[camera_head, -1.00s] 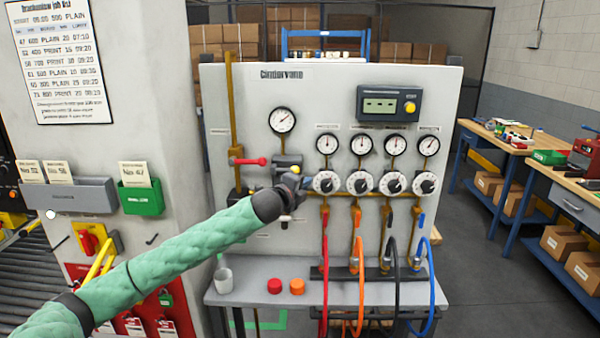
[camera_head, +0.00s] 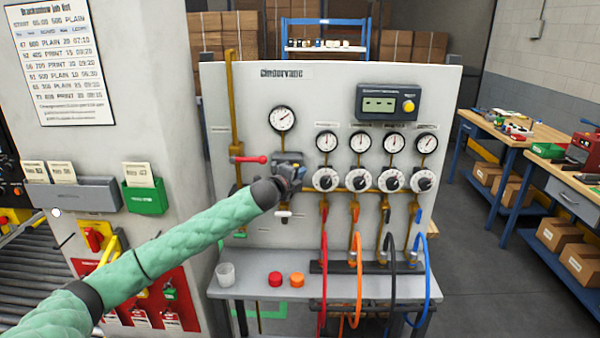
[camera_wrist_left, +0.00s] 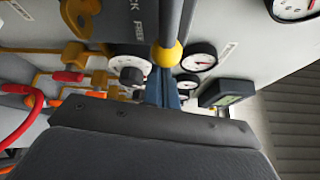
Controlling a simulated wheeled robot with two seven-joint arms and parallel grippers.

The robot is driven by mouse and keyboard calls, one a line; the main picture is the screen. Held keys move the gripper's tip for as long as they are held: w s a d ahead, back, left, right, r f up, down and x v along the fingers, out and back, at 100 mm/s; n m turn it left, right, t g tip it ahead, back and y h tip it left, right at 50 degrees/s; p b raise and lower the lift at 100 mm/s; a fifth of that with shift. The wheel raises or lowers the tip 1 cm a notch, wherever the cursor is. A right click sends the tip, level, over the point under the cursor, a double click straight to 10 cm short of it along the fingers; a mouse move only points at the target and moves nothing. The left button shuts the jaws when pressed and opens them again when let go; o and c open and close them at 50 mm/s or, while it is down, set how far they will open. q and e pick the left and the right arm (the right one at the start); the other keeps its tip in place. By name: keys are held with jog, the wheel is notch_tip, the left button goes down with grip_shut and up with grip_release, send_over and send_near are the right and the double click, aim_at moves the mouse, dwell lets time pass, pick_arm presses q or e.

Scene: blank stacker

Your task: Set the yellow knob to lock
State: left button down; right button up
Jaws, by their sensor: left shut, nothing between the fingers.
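The yellow knob (camera_wrist_left: 171,54) shows in the left wrist view as a small ball at the end of a grey shaft. Lettering reading "CK" and "FREE" is on the grey body beside it; the rest of the word is cut off. My left gripper (camera_head: 296,173) is in front of the regulator on the panel in the head view and hides the knob there. Its blue-grey fingers (camera_wrist_left: 165,90) are shut and empty, right by the knob in the wrist view. I cannot tell whether they touch it. My right gripper is not in view.
A row of several dials (camera_head: 326,180) with gauges above is just right of my gripper. A red-handled valve (camera_head: 250,159) is on the left. Hoses hang below.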

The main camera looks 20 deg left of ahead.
pick_arm(q)
jog(key=shift+a, duration=0.15)
jog(key=a, duration=0.2)
jog(key=s+a, duration=0.1)
jog(key=a, duration=0.1)
jog(key=shift+s+a+r, duration=0.1)
jog(key=shift+s+a, duration=0.05)
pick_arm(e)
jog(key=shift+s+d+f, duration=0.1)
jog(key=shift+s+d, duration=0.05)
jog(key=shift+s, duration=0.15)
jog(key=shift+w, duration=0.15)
